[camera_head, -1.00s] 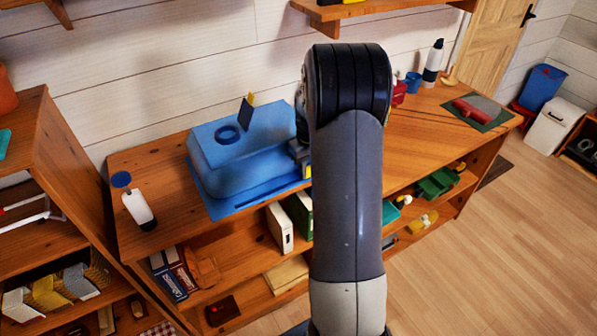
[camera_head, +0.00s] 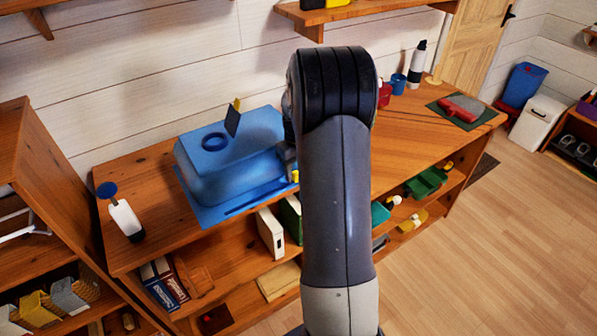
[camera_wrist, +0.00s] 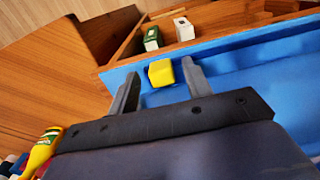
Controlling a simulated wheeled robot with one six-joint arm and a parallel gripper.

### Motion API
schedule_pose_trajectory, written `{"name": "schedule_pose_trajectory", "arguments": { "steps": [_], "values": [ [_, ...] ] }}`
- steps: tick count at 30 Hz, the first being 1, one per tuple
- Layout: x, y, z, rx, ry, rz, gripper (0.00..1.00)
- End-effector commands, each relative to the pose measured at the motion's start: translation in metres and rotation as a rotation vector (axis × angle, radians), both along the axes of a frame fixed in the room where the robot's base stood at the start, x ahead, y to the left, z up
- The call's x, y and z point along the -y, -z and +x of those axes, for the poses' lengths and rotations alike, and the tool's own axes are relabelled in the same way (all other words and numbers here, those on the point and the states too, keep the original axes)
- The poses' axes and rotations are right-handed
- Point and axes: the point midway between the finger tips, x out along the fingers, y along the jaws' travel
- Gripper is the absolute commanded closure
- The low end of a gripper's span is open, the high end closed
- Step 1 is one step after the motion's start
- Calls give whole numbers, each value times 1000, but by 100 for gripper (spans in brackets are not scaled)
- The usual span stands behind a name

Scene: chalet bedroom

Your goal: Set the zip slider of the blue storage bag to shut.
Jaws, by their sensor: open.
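The blue storage bag (camera_head: 228,175) lies on the wooden bench, with a ring and a dark tag on top. A dark line (camera_head: 255,197) runs along its flat front edge. The yellow zip slider (camera_wrist: 160,73) is a small block at the blue edge in the wrist view. A bit of yellow, apparently the slider, shows beside my arm in the head view (camera_head: 295,176). My gripper (camera_wrist: 160,69) is open, with one finger on each side of the slider. Contact cannot be told. In the head view my arm hides the bag's right end and most of the gripper.
A white bottle with a blue disc top (camera_head: 124,216) stands left of the bag. A red mug (camera_head: 384,94), a blue cup (camera_head: 398,84) and a green mat (camera_head: 467,114) are on the bench's right. The bench's middle right is clear.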

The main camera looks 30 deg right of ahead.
Motion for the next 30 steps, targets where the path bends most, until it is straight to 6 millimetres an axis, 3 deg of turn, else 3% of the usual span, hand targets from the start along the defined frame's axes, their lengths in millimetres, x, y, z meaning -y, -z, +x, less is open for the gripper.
{"name": "schedule_pose_trajectory", "arguments": {
  "steps": [9,15,30],
  "values": [
    [1,-63,1,6,1,-3,53],
    [1,-90,0,3,1,-2,53],
    [1,-96,0,1,1,-1,53]
  ]
}}
